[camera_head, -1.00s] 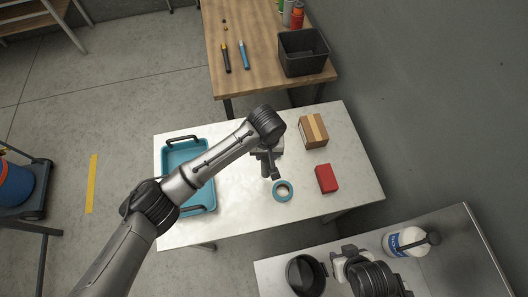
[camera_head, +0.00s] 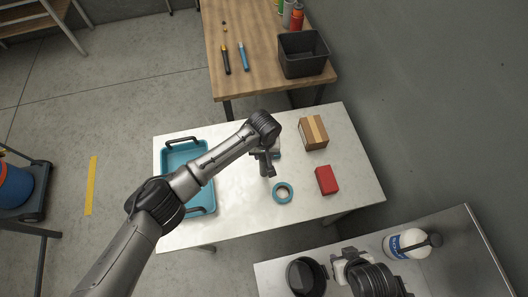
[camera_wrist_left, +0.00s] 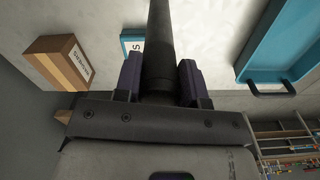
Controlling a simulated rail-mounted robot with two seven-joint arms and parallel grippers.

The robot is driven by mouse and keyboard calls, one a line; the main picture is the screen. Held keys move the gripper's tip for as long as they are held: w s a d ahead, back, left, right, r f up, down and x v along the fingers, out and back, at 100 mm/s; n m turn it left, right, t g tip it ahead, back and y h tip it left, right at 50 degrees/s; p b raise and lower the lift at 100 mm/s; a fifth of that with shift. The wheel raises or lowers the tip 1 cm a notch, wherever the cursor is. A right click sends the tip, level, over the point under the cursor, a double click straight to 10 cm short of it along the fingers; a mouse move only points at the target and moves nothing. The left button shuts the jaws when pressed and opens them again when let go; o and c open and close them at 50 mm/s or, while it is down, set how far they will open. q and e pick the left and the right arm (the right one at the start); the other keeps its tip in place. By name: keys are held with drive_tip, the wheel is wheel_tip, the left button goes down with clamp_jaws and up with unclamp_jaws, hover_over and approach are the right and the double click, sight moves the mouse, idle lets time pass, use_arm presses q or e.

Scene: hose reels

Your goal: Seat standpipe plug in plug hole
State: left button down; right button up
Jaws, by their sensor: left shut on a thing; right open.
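My left gripper (camera_head: 268,156) is above the middle of the white table. In the left wrist view its two fingers (camera_wrist_left: 160,78) are shut on a dark tube, which I take for the standpipe plug (camera_wrist_left: 158,40). The tube extends away from the fingers, out of the top of that view. In the head view the dark tube (camera_head: 266,168) shows just below the left gripper. No plug hole can be made out. My right gripper (camera_head: 342,266) is at the lower right, beside a black round container, its fingers hardly visible.
The black container (camera_head: 305,275) and a white bottle (camera_head: 404,243) stand on the near grey surface.

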use_arm(q)
drive_tip(key=c, duration=0.7)
unclamp_jaws()
drive_tip(key=shift+f, duration=0.15)
wheel_tip(320, 180, up, 12)
drive_tip(key=shift+r, duration=0.2)
drive_tip(key=shift+f, duration=0.1)
